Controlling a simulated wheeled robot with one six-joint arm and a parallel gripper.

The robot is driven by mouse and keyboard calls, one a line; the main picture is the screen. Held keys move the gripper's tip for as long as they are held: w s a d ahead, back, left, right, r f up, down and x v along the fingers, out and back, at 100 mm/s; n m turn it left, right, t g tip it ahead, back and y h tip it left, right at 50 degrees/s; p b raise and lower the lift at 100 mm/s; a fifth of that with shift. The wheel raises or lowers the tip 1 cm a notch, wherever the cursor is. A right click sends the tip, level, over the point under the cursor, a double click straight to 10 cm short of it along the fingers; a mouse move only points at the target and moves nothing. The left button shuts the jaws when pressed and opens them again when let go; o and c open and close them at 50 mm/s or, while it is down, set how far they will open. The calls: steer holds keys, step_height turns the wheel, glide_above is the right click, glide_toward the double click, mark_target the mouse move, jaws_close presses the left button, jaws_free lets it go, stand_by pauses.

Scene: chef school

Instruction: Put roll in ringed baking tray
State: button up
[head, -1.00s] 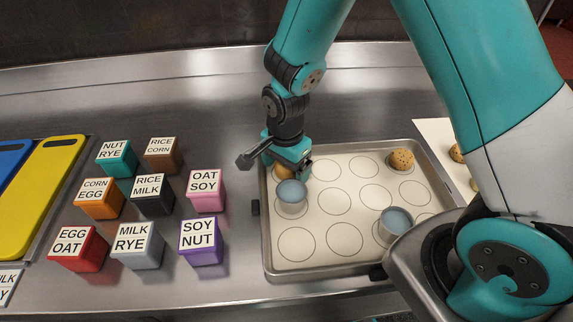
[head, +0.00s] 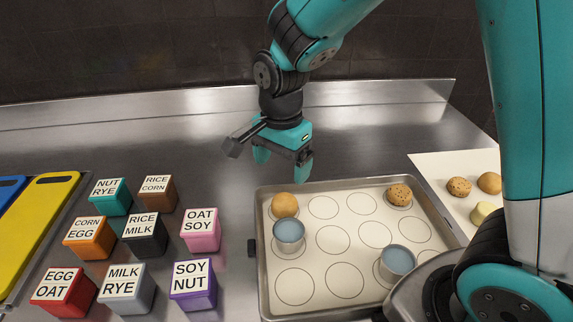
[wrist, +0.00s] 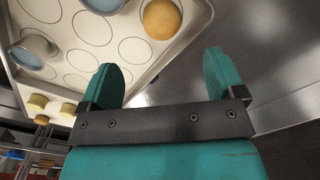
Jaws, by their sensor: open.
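The ringed baking tray (head: 262,262) lies on the steel counter, its pale sheet printed with rings. A plain tan roll (head: 285,205) sits in the tray's far left corner, on a ring place, just behind a blue-topped cup. A speckled roll (head: 399,194) sits at the tray's far right. My gripper (head: 283,172) is open and empty, raised above and behind the tan roll. In the wrist view the tan roll (wrist: 162,18) lies in the tray corner, beyond the spread fingers (wrist: 166,78) and apart from them.
Two blue-filled cups (head: 289,234) (head: 397,262) stand in the tray. More rolls (head: 459,187) (head: 489,182) and a pale yellow piece (head: 482,212) lie on a white sheet at right. Several labelled cubes (head: 145,235) stand left of the tray. A yellow board (head: 40,225) is at far left.

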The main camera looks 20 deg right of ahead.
steer(key=s+a+r+n+y, duration=0.2)
steer(key=s+r+n, duration=0.3)
steer(key=s+n, duration=0.4)
steer(key=s+a+r+n+y, duration=0.1)
steer(key=s+r+n+y, duration=0.1)
steer(key=s+r+n, duration=0.3)
steer(key=shift+s+a+n, duration=0.4)
steer(key=shift+s+n, duration=1.7)
steer(key=shift+n, duration=0.7)
